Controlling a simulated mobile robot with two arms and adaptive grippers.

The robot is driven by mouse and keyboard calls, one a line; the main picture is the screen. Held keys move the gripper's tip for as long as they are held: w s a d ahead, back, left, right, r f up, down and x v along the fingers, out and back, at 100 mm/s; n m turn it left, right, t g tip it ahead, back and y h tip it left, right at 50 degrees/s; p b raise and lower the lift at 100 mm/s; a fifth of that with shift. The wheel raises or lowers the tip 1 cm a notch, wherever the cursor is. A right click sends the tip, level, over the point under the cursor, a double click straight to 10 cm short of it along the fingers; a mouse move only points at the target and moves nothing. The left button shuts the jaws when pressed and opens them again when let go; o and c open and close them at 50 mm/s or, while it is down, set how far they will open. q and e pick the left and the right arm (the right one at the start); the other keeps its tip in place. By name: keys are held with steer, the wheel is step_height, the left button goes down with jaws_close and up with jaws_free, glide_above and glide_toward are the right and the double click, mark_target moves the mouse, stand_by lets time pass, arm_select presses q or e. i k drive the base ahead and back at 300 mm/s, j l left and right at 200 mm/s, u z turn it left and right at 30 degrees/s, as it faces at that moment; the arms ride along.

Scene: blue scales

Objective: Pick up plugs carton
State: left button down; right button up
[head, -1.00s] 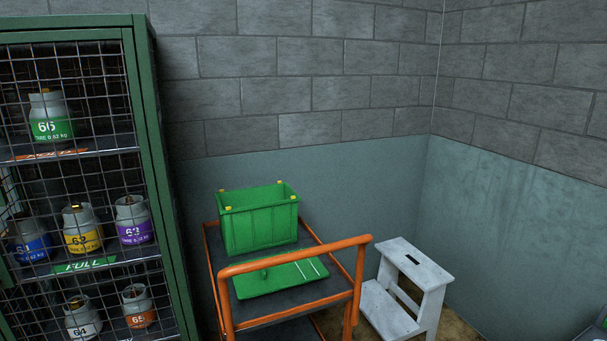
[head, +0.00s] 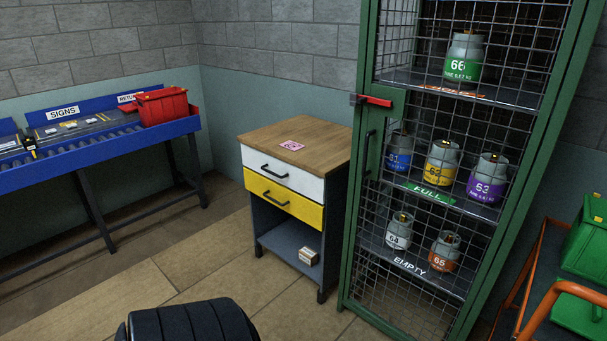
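A small whitish carton (head: 308,256) sits on the open lower shelf of a small drawer cabinet (head: 291,148), near the shelf's right front. Its label is too small to read, so I cannot tell whether it is the plugs carton. The cabinet has a wooden top, a white drawer and a yellow drawer, both shut. Neither of my grippers is in view.
A green mesh cage (head: 364,190) with several gas cylinders stands right of the cabinet. A blue roller bench (head: 110,148) with a red bin (head: 162,106) is at left. An orange trolley (head: 530,275) with green crates is at right. Floor before the cabinet looks clear.

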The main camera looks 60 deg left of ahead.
mark_target(307, 256)
steer(key=u, duration=1.95)
steer(key=z, duration=0.35)
steer(key=i+j, duration=0.05)
